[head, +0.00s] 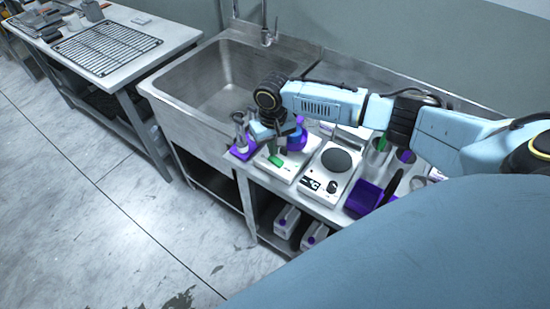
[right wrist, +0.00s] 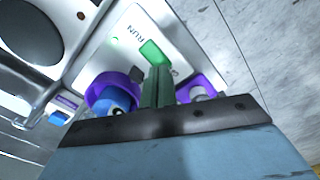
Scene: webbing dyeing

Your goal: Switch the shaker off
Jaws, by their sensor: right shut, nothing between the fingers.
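The shaker (head: 287,172) is a white box on the bench right of the sink. Its green rocker switch (head: 274,160) shows in the head view; in the right wrist view the switch (right wrist: 153,52) sits beside the word RUN, with a small green light nearby. My right gripper (head: 276,147) is shut and empty, pointing down at the shaker. In the right wrist view its dark green fingertips (right wrist: 158,72) are right at the switch's near end; I cannot tell whether they touch it. A purple flask (head: 297,140) stands at the shaker, partly behind my gripper. My left gripper is not in view.
A white device with a round dark plate (head: 337,160) stands right of the shaker, then a purple box (head: 364,198). A purple-based cylinder (head: 240,135) stands close on the left. The steel sink (head: 215,90) is empty. White jugs sit on the lower shelf.

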